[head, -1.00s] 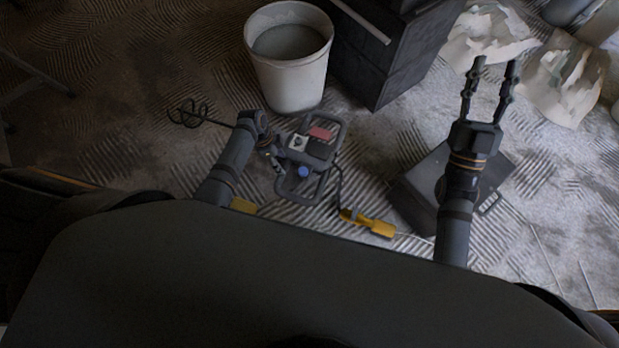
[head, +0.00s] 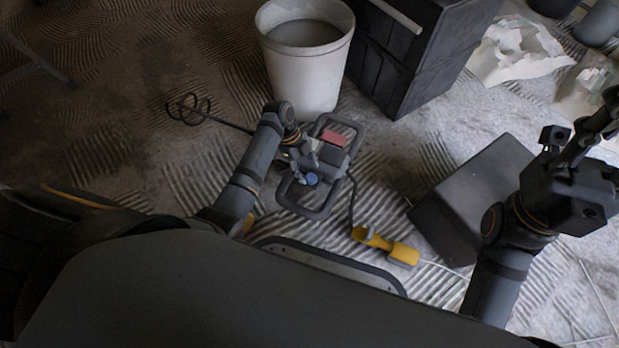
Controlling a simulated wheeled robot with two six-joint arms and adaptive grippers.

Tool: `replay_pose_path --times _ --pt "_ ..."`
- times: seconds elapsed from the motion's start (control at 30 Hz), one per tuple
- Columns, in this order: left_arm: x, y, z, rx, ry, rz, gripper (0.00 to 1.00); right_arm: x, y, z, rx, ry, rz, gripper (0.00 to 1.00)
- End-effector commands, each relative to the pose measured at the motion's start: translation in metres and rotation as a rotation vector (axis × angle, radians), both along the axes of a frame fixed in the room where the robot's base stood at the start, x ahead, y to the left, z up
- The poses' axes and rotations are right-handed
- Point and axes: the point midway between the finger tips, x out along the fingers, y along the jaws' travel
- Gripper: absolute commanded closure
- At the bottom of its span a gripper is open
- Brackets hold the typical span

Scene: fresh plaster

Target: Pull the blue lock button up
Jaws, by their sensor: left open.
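The blue lock button (head: 311,179) is a small round blue cap on the grey-framed power mixer (head: 345,148), which lies on the floor in the middle of the head view. My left gripper (head: 309,164) is just above and behind the button in the picture, pointing down at the mixer. It is open, but its fingers are small and dark against the machine. I cannot tell whether they touch the button. My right gripper (head: 597,135) is raised at the right edge, far from the mixer, and its fingertips are partly cut off.
A whitish bucket (head: 305,68) and a dark cabinet (head: 425,60) stand behind the mixer. A wire whisk (head: 190,108) reaches out left. Crumpled sheets (head: 515,50) lie at the back right.

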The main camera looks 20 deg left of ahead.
Motion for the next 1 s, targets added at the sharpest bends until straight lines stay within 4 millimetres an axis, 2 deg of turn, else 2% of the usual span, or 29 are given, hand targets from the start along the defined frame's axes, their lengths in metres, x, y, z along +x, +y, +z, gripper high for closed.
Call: replay_pose_path --times 0.03,0.13,0.5,0.9,1.0 --pt "-0.001 -0.004 -0.013 -0.002 0.001 0.000 0.44 0.000 0.000 -0.011 -0.002 0.001 -0.002 0.60" --pt "-0.002 -0.008 -0.022 -0.002 -0.001 -0.001 0.44 0.001 0.001 -0.015 -0.004 0.000 -0.005 0.60" --pt "-0.003 -0.010 -0.024 0.000 -0.001 0.000 0.45 0.002 0.001 -0.015 -0.007 -0.002 -0.007 0.60" --pt "-0.003 -0.010 -0.024 0.000 0.000 0.000 0.99 0.002 0.001 -0.014 -0.005 -0.004 -0.008 0.60" --pt "-0.003 -0.010 -0.024 0.000 0.000 0.000 1.00 0.002 0.001 -0.014 -0.004 -0.004 -0.008 0.60"
